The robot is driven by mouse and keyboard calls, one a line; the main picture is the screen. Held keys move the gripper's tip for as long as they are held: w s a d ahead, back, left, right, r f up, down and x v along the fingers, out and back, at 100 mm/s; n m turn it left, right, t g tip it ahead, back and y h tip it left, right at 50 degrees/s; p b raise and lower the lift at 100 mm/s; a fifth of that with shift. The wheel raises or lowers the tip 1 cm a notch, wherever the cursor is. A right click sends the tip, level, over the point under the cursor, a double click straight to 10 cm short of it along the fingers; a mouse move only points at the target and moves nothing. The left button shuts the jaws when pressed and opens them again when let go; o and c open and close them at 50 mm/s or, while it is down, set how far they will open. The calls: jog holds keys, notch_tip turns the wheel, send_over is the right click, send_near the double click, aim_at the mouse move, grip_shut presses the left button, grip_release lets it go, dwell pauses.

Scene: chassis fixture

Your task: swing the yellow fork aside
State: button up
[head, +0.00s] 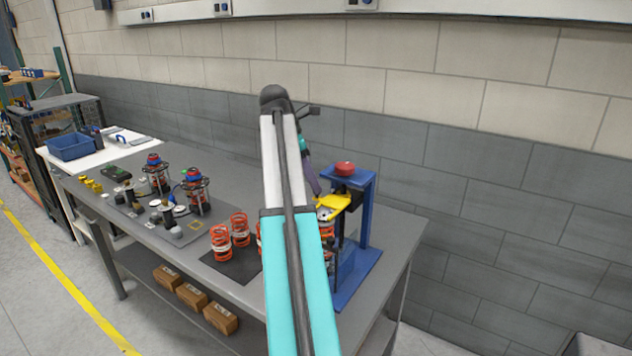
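The yellow fork (338,202) is on the blue fixture (366,215) at the right end of the grey workbench, below the red knob at the fixture's top. It reaches out to the left over an orange spring (327,230), which is partly hidden by my arm. My arm rises through the middle of the picture and bends down behind itself. My gripper's end is near the fork's left side, mostly hidden behind my arm. I cannot tell whether it touches the fork or whether its fingers are open.
Orange springs (240,229) stand on a dark mat (236,266) left of my arm. Assembled units (196,191) and small parts stand further left on the workbench (215,270). A blue bin (72,147) is on a white table. Brown boxes (192,297) lie on the lower shelf.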

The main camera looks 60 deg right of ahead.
jog(key=shift+x, duration=0.75)
grip_shut()
jog(key=shift+d+r, duration=0.1)
jog(key=shift+r, duration=0.05)
jog(key=shift+s, duration=0.2)
